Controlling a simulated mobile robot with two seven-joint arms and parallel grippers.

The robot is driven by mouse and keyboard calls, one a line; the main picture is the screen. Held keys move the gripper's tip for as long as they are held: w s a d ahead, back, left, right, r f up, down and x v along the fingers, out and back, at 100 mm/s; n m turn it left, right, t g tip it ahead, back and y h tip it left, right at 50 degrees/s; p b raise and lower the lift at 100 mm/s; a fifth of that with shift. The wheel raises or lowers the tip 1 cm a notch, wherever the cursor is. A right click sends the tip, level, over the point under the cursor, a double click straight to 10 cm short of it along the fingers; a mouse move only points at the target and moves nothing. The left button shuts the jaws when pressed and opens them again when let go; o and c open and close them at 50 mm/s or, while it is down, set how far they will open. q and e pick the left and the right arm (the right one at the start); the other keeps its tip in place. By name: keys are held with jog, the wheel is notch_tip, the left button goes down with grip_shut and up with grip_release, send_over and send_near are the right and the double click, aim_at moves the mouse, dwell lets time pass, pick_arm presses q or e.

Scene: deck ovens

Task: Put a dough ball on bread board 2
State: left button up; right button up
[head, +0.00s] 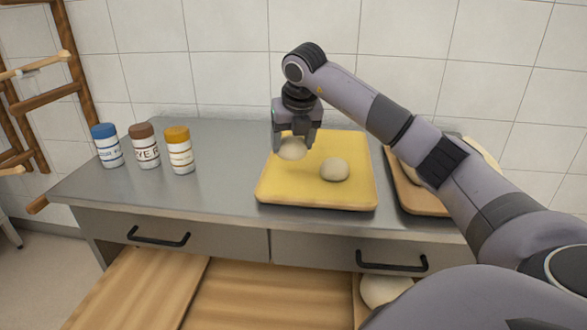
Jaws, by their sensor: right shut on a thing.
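My right gripper (292,142) is shut on a pale round dough ball (292,151). It points down over the back left part of a yellow board (318,198) on the steel counter. I cannot tell whether the held ball touches the board. A second dough ball (335,169) lies on the yellow board, to the right of the held one. A brown board (418,205) is at the right, partly hidden by my right arm, with pale dough on it. No number shows on either board, so I cannot tell which is bread board 2. My left gripper is out of view.
Three jars with blue (106,146), brown (144,146) and orange (179,151) lids stand at the counter's left. Wooden boards (280,300) lie below the counter's handled drawers, with pale dough (382,290) at right. A wooden rack (45,98) stands at far left.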

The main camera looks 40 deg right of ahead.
notch_tip(320, 180, down, 3)
jog(key=shift+r, duration=0.2)
notch_tip(320, 180, down, 4)
jog(key=o, duration=1)
jog(key=shift+o, duration=0.2)
